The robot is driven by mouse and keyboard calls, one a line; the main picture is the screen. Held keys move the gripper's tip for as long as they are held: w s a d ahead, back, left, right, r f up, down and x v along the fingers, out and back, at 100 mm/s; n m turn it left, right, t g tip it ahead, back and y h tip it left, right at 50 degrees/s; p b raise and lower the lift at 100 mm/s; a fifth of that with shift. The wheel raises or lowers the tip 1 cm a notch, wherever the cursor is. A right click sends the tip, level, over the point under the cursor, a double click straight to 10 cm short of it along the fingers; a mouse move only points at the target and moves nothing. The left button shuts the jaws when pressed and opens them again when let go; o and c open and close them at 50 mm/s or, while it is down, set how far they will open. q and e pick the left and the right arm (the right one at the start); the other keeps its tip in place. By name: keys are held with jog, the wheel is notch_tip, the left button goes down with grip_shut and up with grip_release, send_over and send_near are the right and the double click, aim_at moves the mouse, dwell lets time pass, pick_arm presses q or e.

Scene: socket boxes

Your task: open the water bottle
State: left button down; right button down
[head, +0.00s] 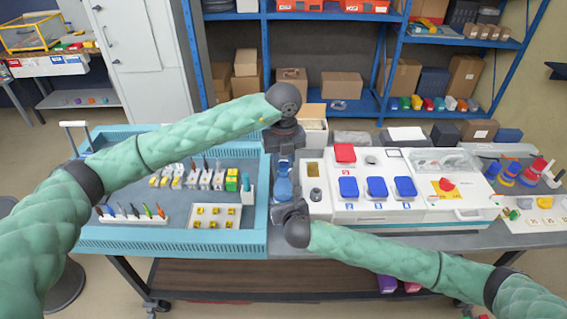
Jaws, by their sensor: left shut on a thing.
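The blue water bottle (282,188) stands upright on the table, between the blue-edged tray and the white panel box. My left gripper (284,150) comes down from above and is shut at the top of the bottle; its fingers and the cap are hard to make out. My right gripper (284,204) is low at the near side of the bottle, close to its lower part. Its fingers are too dark and small to tell whether they are shut. The bottle's top and base are hidden by the grippers.
The blue-edged tray (170,246) with tools and small parts is left of the bottle. The white box (425,212) with blue sockets and red buttons is close on the right. A cardboard box (314,133) stands behind. There is little free room around the bottle.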

aim_at(284, 164)
pick_arm(q)
jog(key=shift+r, duration=0.5)
jog(key=shift+r, duration=2)
pick_arm(e)
jog(key=shift+c, duration=2.1)
grip_release()
pick_arm(q)
jog(key=shift+f, duration=0.1)
